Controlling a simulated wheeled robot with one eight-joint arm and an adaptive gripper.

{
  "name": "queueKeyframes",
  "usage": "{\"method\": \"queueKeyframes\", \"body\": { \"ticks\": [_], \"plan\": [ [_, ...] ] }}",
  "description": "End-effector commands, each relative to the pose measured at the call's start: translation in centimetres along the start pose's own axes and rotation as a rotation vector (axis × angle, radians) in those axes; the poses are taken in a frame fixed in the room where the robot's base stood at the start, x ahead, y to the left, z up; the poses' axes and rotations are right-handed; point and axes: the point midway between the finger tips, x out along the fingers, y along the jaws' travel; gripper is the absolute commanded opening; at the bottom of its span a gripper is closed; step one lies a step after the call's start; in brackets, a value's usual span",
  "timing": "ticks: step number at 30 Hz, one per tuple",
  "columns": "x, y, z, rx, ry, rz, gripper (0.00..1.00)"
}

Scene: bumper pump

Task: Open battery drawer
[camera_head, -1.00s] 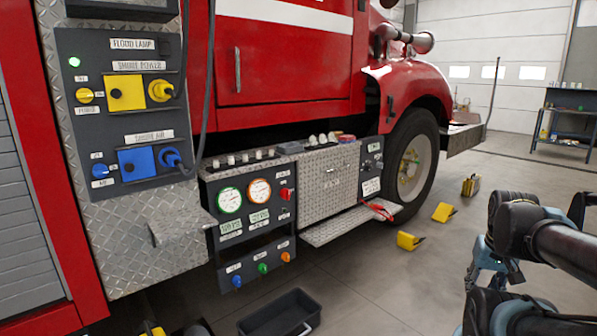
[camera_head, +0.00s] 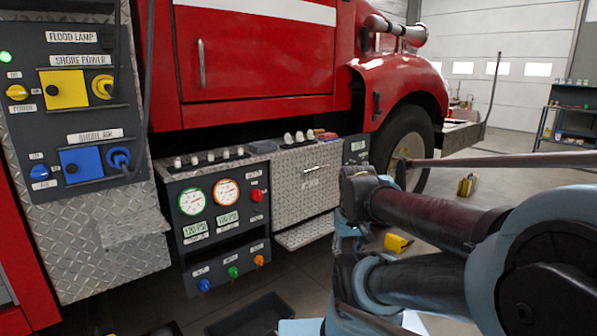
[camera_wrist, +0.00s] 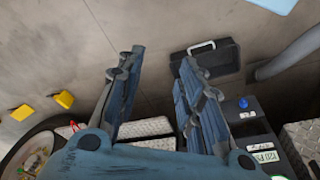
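The likely battery drawer is the diamond-plate front (camera_head: 306,186) low on the truck in the head view. It has a thin bar handle (camera_head: 311,168) near its top and a label too small to read. It looks closed. My gripper (camera_wrist: 160,60) shows in the wrist view with two blue fingers wide apart and nothing between them. Beyond the fingers are floor and a diamond-plate step (camera_wrist: 146,128). In the head view my arm stands to the right of the drawer front, apart from the handle in the picture; the fingers are mostly hidden there.
A gauge panel (camera_head: 226,222) with knobs sits left of the drawer. A black tray (camera_head: 250,315) lies on the floor below. The front wheel (camera_head: 407,148) and yellow chocks (camera_head: 397,243) are at right. Cables hang by the upper-left panel (camera_head: 66,140).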

Motion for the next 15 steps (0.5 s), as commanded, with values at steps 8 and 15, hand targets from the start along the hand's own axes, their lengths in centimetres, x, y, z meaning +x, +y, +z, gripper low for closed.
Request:
{"method": "queueKeyframes", "body": {
  "ticks": [8, 15],
  "plan": [
    [0.0, 0.0, 0.0, 0.0, 0.0, 0.0, 0.34],
    [-1.1, -0.5, -0.3, 0.016, 0.019, -0.024, 0.34]
  ]
}}
